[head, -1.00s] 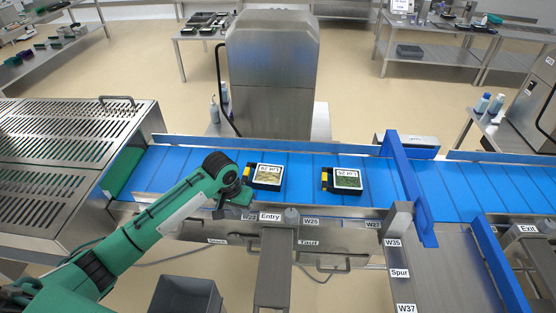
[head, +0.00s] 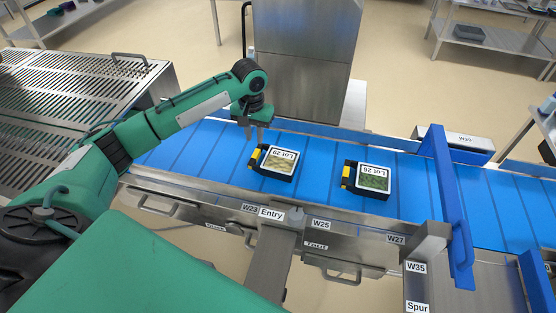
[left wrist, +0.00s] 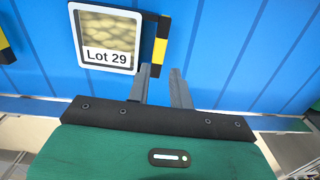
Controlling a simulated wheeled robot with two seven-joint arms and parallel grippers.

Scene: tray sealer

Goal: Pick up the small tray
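Two black trays with printed film lids and yellow-black end grips lie on the blue belt. The one marked Lot 29 (head: 279,161) is on the left; the other, with a green filling (head: 374,178), is to its right. They look close in size. My left gripper (head: 255,133) is above the belt, behind and left of the Lot 29 tray. In the left wrist view, its fingers (left wrist: 162,82) are apart with bare belt between them. The Lot 29 tray (left wrist: 103,42) is beside the fingers, its yellow-black grip close to one fingertip. My right gripper is out of view.
A blue guide bar (head: 447,200) crosses the belt at the right. A metal cabinet (head: 305,55) stands behind the belt, and a slotted metal table (head: 70,85) is at the left. The belt is clear between and around the trays.

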